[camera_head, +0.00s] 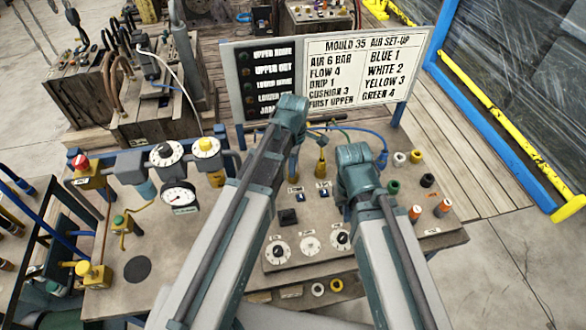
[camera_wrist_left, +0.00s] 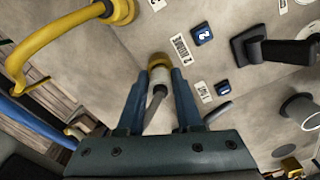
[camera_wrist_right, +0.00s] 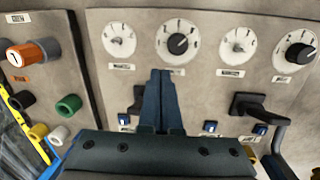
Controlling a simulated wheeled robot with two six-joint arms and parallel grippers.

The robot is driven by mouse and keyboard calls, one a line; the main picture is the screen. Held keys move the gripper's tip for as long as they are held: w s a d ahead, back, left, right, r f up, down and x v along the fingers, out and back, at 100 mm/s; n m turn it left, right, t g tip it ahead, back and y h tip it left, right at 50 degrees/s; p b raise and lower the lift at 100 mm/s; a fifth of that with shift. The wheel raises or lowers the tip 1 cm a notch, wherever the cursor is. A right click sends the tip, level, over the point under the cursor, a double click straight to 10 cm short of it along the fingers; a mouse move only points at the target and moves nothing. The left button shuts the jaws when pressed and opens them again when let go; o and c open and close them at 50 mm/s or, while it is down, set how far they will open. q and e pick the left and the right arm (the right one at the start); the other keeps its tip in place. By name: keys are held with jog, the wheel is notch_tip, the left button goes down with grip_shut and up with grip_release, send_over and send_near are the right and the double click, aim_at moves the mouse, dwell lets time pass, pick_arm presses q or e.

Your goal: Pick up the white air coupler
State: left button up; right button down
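The white air coupler (camera_wrist_left: 159,76) shows in the left wrist view, with a grey hose or stem trailing towards me and a yellow collar at its far end, beside a label ending in "2". My left gripper (camera_wrist_left: 160,74) has a finger against each side of it and appears shut on it. In the head view the left gripper (camera_head: 294,172) hides the coupler. Whether it is seated in the yellow collar or just above it I cannot tell. My right gripper (camera_wrist_right: 161,76) is shut and empty, above the panel, over the black handles and dials.
A yellow fitting (camera_head: 321,168) stands just right of the left gripper. Black handles (camera_head: 288,216) and several dials (camera_head: 311,245) sit nearer on the panel. White (camera_head: 399,158), green (camera_head: 393,187) and orange (camera_head: 416,212) knobs or ports stand right. A set-up board (camera_head: 365,66) rises behind.

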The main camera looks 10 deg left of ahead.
pick_arm(q)
grip_shut()
pick_arm(e)
jog(key=shift+r, duration=0.1)
